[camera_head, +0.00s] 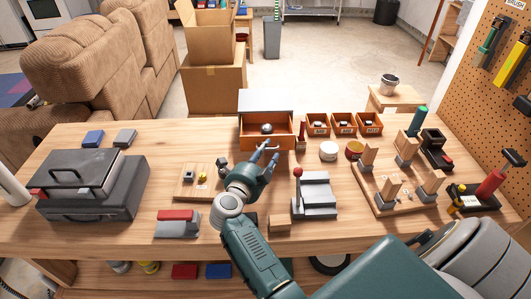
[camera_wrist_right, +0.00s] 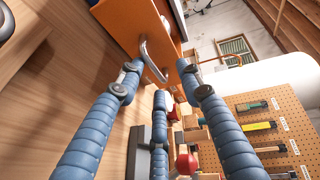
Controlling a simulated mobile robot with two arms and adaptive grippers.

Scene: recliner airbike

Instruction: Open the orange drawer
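The orange drawer (camera_head: 250,141) sticks out of a small grey-topped cabinet (camera_head: 265,100) at the back middle of the workbench. Its inside shows, with a dark round object (camera_head: 267,128) in it. My right gripper (camera_head: 264,150) is just in front of the drawer front. In the right wrist view the orange front (camera_wrist_right: 125,22) carries a silver bar handle (camera_wrist_right: 152,62). The blue fingers of my right gripper (camera_wrist_right: 162,80) are spread apart, with the handle between their tips. I cannot tell whether any finger touches it. My left gripper is not in view.
Several small orange bins (camera_head: 318,129) stand right of the drawer. A white round tin (camera_head: 328,151) and a red one (camera_head: 354,149) are close by. A wooden block with small parts (camera_head: 190,190) lies left of my right gripper, and a grey stand with a red knob (camera_head: 316,195) lies right.

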